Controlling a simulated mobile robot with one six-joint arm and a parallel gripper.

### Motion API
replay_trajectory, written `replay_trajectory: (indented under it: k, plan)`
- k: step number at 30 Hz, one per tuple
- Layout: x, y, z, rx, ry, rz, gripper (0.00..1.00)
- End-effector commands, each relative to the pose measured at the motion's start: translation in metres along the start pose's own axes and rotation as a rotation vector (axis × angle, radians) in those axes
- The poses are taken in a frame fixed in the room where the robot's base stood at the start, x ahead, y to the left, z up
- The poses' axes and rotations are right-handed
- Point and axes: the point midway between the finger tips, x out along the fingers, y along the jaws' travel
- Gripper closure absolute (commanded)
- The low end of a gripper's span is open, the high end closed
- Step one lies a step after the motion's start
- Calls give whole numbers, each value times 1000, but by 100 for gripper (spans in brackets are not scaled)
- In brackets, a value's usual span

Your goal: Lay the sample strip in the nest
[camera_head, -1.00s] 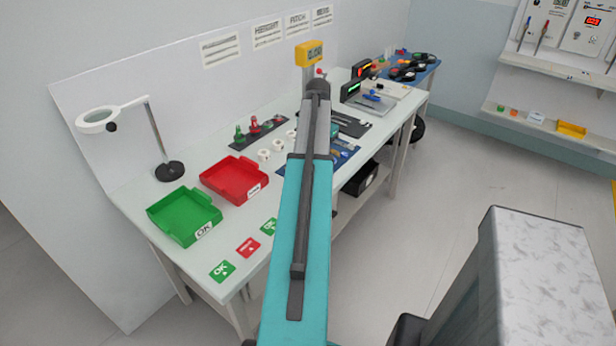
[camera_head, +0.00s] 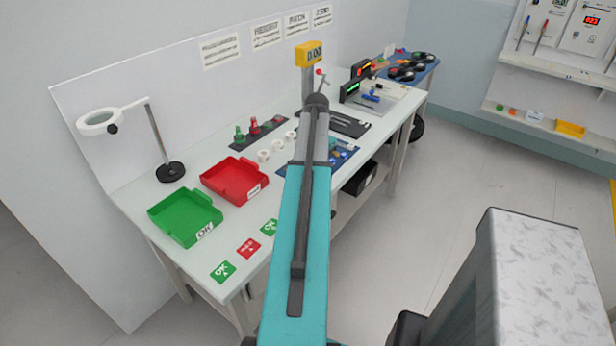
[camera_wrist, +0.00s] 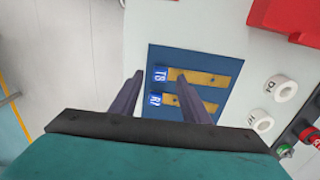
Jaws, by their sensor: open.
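In the wrist view, two yellow-brown strips lie on a blue mat (camera_wrist: 226,58). The upper strip (camera_wrist: 215,79) lies beside a label reading about T8. The lower strip (camera_wrist: 209,106) lies beside a second label, partly behind a finger. I cannot tell which is the sample strip. In the head view my arm hides the gripper and most of the blue mat (camera_head: 343,155). I cannot make out the nest for certain; a yellow-headed gauge (camera_head: 309,53) stands behind my arm.
A red tray (camera_head: 233,180) and a green tray (camera_head: 185,217) stand on the bench's left part, near a magnifier lamp (camera_head: 170,171). White rings (camera_wrist: 286,88) and red and green pieces lie beside the mat. A dark plate (camera_head: 348,123) lies farther right.

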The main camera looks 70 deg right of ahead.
Motion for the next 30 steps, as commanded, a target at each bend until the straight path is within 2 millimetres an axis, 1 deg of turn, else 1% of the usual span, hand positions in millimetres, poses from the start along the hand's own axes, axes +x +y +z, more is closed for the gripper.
replay_trajectory:
  k: [3,9,26,27,29,30]
  plan:
    - [11,0,1,0,-2,1,58]
    - [23,0,1,-1,-1,1,58]
    - [24,-1,1,-2,0,0,58]
    - [24,-1,1,-2,0,0,61]
    - [24,-1,1,-2,0,0,71]
    - [24,-1,1,-2,0,0,78]
